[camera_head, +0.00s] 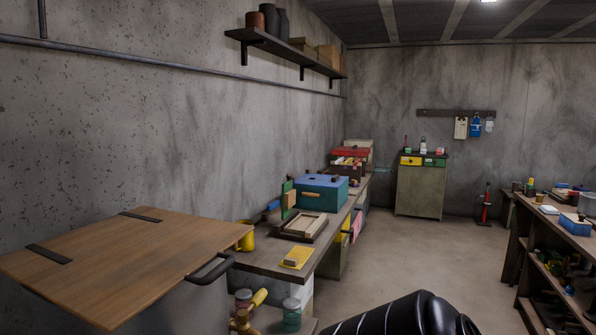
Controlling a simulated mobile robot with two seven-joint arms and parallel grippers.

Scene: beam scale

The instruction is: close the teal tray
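No piece that I can clearly make out as the teal tray shows. A teal box (323,195) with a blue top and a small orange handle on its front stands on the long workbench against the left wall. A small thin teal piece (383,170) shows at the far end of that bench, too small to tell what it is or whether it is open. Neither of my grippers is in view; only a black ribbed part, which looks like my own arm, shows at the bottom edge.
A wooden lid (130,262) with a dark handle is close at the left. The workbench (262,266) holds a wooden frame (303,226) and a yellow tray (297,257). A green cabinet (419,190) stands at the back. Another bench is at right. Floor (440,255) between is clear.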

